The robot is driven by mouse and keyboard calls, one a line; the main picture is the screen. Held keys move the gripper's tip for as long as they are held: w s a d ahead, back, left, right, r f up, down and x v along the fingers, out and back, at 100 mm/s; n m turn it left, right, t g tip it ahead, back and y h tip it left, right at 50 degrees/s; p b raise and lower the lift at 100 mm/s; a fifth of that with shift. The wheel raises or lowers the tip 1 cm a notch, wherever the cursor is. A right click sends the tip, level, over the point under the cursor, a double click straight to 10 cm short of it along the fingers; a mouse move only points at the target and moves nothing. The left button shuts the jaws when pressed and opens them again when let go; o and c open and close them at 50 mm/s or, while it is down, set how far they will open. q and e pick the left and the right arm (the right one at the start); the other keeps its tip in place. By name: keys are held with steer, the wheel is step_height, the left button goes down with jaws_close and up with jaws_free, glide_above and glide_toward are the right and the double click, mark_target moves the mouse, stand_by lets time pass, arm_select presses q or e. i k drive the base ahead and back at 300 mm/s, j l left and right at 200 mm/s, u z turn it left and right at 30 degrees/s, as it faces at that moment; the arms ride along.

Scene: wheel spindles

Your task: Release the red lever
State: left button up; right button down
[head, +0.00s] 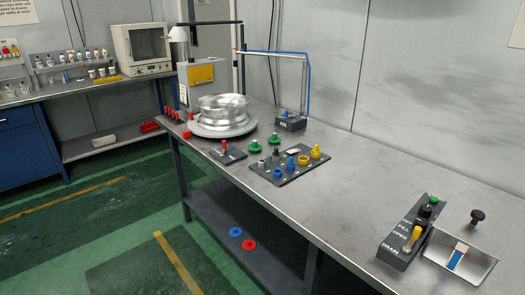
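A small dark block (229,153) near the middle of the table carries a short upright red part (224,145). Another small red piece (187,134) sits by the table's left edge, beside the wheel machine. Which of these is the red lever, and its position, I cannot tell at this size. A shiny metal wheel (222,107) rests on the round plate (218,130) of the machine (202,84), which has a yellow panel. Neither of my grippers is in view.
A dark board (292,167) holds blue, yellow and grey fittings. A control box (401,245) with a yellow lever and a tray (461,258) are at the front right. The table (350,185) between is clear.

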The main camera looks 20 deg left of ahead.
mark_target(221, 155)
steer(key=u, duration=0.9)
steer(key=i+j+z, duration=0.1)
steer(key=i+j, duration=0.15)
steer(key=i+j+z, duration=0.1)
steer(key=j, duration=0.3)
steer(key=i+j+z, duration=0.1)
steer(key=i+j, duration=0.25)
steer(key=i+j+z, duration=0.1)
steer(key=j, duration=0.25)
steer(key=i+j+z, duration=0.1)
steer(key=i+j, duration=0.15)
steer(key=j, duration=0.15)
steer(key=i+j+z, duration=0.1)
steer(key=j, duration=0.3)
steer(key=i+j+z, duration=0.1)
steer(key=i+j, duration=0.15)
steer(key=j, duration=0.15)
steer(key=i+j+z, duration=0.1)
steer(key=j, duration=0.3)
steer(key=i, duration=0.05)
